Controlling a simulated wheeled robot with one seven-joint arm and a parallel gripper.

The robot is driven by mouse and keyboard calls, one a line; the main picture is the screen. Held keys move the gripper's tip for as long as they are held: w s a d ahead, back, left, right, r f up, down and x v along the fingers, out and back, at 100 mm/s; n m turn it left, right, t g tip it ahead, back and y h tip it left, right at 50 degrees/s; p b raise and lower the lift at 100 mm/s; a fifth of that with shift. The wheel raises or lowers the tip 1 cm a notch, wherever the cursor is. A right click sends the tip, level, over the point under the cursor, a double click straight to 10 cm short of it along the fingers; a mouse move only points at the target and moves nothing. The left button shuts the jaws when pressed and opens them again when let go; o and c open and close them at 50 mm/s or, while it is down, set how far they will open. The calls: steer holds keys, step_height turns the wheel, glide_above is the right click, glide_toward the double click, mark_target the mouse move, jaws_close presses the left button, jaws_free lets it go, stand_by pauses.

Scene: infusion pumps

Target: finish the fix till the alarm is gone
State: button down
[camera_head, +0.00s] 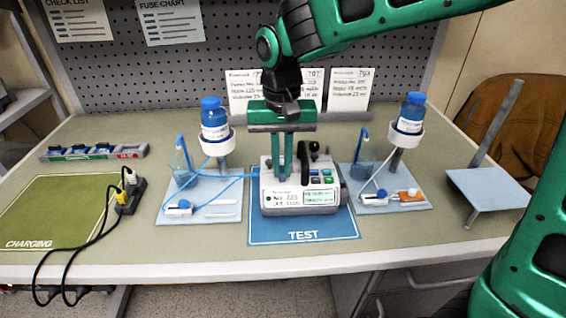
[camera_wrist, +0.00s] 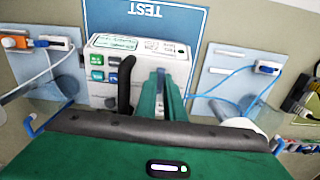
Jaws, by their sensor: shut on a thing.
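The white infusion pump (camera_head: 299,196) sits on the blue TEST mat (camera_head: 262,232), with a label, a small green screen and green and blue buttons on its front. It also shows in the wrist view (camera_wrist: 128,72). My gripper (camera_head: 287,178) points down at the pump's top, its green fingers close together; they also show in the wrist view (camera_wrist: 163,85). It is shut on a small part there, mostly hidden by the fingers. A black handle (camera_wrist: 125,85) stands upright beside the fingers. A blue tube (camera_head: 222,188) runs from the left tray to the pump. The screen text is too small to read.
Blue-capped bottles (camera_head: 214,120) and (camera_head: 408,115) hang in stands on trays left and right of the pump. A fuse rack (camera_head: 94,152) lies back left. Cards hang on the pegboard.

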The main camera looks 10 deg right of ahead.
mark_target(283, 169)
steer(key=c, duration=1.9)
jaws_free()
steer(key=shift+o, duration=0.2)
step_height(283, 169, up, 11)
steer(key=shift+d+f, duration=0.1)
steer(key=shift+f, duration=0.05)
steer(key=s+d+f+m, duration=0.2)
steer(key=s+d, duration=0.1)
steer(key=d, duration=0.8)
steer(key=s+d+f+m, duration=0.1)
steer(key=s+d+f, duration=0.15)
steer(key=d, duration=0.95)
steer(key=s+d+f+m, duration=0.1)
steer(key=s+d+f, duration=0.3)
steer(key=s+d, duration=0.2)
steer(key=s+d+f+m, duration=0.1)
steer(key=s+d+f, duration=0.4)
steer(key=s, duration=0.5)
steer(key=shift+d+m, duration=0.3)
steer(key=shift+d, duration=0.3)
